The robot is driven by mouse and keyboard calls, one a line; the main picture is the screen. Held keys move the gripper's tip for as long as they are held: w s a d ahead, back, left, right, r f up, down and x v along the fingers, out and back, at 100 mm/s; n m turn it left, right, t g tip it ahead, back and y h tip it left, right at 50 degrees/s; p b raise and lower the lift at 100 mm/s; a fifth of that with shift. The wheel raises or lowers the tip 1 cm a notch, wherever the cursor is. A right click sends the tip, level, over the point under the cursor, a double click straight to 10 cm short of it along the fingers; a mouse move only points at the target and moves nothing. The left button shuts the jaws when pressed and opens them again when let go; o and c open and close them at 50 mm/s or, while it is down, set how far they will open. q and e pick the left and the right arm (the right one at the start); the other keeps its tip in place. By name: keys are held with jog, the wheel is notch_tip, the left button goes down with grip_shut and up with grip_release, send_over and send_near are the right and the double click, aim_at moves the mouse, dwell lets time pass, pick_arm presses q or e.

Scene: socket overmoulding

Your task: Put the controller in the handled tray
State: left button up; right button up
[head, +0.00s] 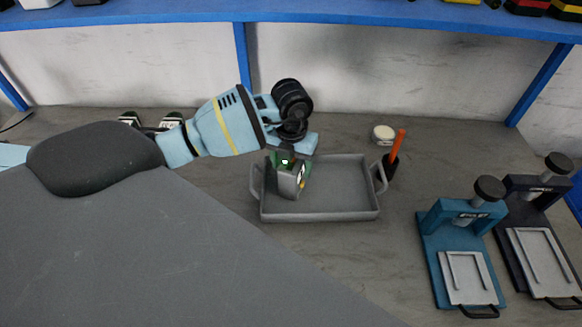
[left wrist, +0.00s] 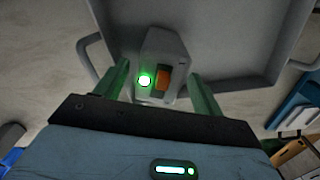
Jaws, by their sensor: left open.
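The controller is a grey box (head: 290,180) with a lit green light and an orange switch. It stands in the left part of the grey handled tray (head: 335,214) in the head view. The left wrist view shows the controller (left wrist: 163,52) between the green fingers of my left gripper (left wrist: 160,90), against the tray floor (left wrist: 225,45). My left gripper (head: 285,160) is open around the controller, and its fingers stand on either side of it. Whether a finger still touches the controller is hard to tell. My right gripper is not in view.
Right of the tray stand a white round tin (head: 383,134) and an orange-handled tool (head: 398,145) in a dark holder. A teal press (head: 460,255) and a dark press (head: 540,235) stand further right. A blue shelf (head: 300,13) runs above the back of the bench.

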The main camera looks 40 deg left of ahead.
pick_arm(q)
notch_tip(320, 180, up, 10)
jog(key=shift+r, duration=0.2)
dwell(0.4)
